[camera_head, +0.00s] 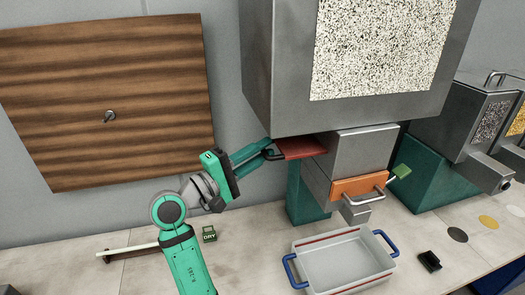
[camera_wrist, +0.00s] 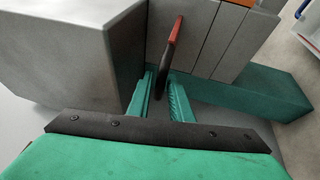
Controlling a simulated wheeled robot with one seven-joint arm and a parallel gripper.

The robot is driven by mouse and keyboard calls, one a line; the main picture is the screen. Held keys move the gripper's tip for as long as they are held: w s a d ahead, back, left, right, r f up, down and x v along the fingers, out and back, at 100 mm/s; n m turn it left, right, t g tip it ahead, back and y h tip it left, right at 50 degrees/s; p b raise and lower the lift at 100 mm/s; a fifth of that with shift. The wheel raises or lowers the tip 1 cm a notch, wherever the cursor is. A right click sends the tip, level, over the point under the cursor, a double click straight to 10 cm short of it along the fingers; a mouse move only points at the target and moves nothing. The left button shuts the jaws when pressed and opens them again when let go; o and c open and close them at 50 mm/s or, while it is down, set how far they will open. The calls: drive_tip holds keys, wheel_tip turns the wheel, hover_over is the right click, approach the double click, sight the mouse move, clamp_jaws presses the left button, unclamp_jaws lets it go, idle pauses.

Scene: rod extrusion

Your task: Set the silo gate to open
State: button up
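The silo gate is a red plate (camera_head: 300,148) under the big grey silo (camera_head: 275,75), sticking out to the left with a dark handle at its outer end. In the wrist view the gate (camera_wrist: 175,30) shows edge-on, with its dark handle (camera_wrist: 160,77) between my fingers. My gripper (camera_head: 268,149) is at the handle, one green finger on each side of it. In the wrist view the gripper (camera_wrist: 162,80) has its fingers apart around the handle. Whether they press on it cannot be told.
Below the silo is a grey box with an orange drawer front (camera_head: 358,185) and a green tab (camera_head: 401,172). A clear bin with blue handles (camera_head: 345,262) stands on the bench. A small DRY sign (camera_head: 209,234) lies to the left. A second dispenser (camera_head: 480,115) stands at right.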

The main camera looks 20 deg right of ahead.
drive_tip(key=shift+o, duration=0.5)
drive_tip(key=shift+d, duration=0.1)
drive_tip(key=v, duration=1)
drive_tip(key=shift+a, duration=0.4)
